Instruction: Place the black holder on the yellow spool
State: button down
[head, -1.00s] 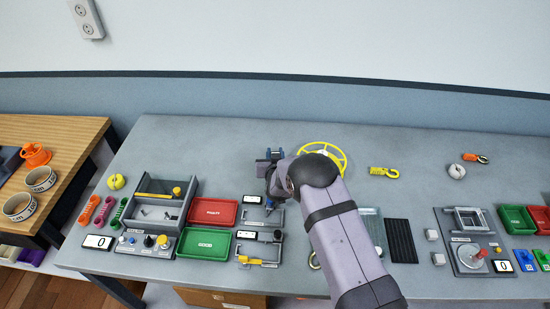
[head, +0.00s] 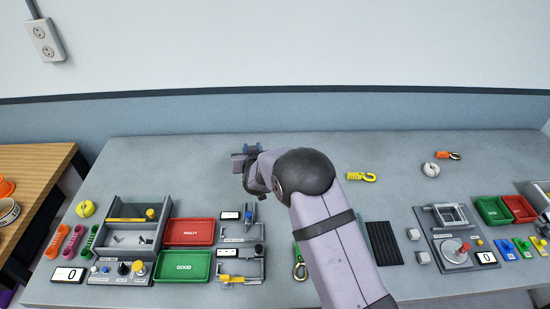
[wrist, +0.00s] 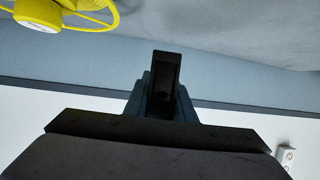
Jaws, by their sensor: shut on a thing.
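My gripper (head: 250,162) is over the back middle of the grey bench in the head view. In the wrist view my gripper (wrist: 165,78) is shut on a black, block-like piece (wrist: 165,70), which I take for the black holder. Its full shape is hard to make out against the dark jaws. The yellow spool (wrist: 45,12), with a wide spoked rim, shows at the top left of the wrist view, apart from the held piece. In the head view my arm hides the spool now.
Left of my arm are a red tray (head: 190,232), a green tray (head: 185,266) and a grey parts box (head: 125,228). A yellow clip (head: 361,177) and a grey ring (head: 430,169) lie to the right. The bench back between them is clear.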

jog(key=w+d+r+m+h+b, duration=0.1)
jog(key=w+d+r, duration=0.1)
jog(key=d+r, duration=0.55)
jog(key=w+d+r+m+h+b, duration=0.15)
jog(key=d+r, duration=0.35)
jog(key=d, duration=0.5)
jog(key=shift+n+y, duration=0.65)
jog(key=shift+n, duration=0.1)
jog(key=shift+s+a+f+p, duration=0.35)
jog(key=shift+f+p, duration=0.2)
jog(key=shift+f, duration=1.65)
jog(key=shift+s+a+f+p, duration=0.25)
jog(key=shift+a+f+p, duration=0.2)
jog(key=shift+f, duration=1.7)
jog(key=shift+s+a+f+p, duration=0.35)
jog(key=shift+f+p, duration=0.25)
jog(key=shift+f, duration=1.7)
jog(key=shift+f+b, duration=0.25)
jog(key=shift+b, duration=0.05)
jog(key=c, duration=1.5)
grip_release()
jog(key=shift+r+p, duration=0.2)
jog(key=shift+p, duration=0.1)
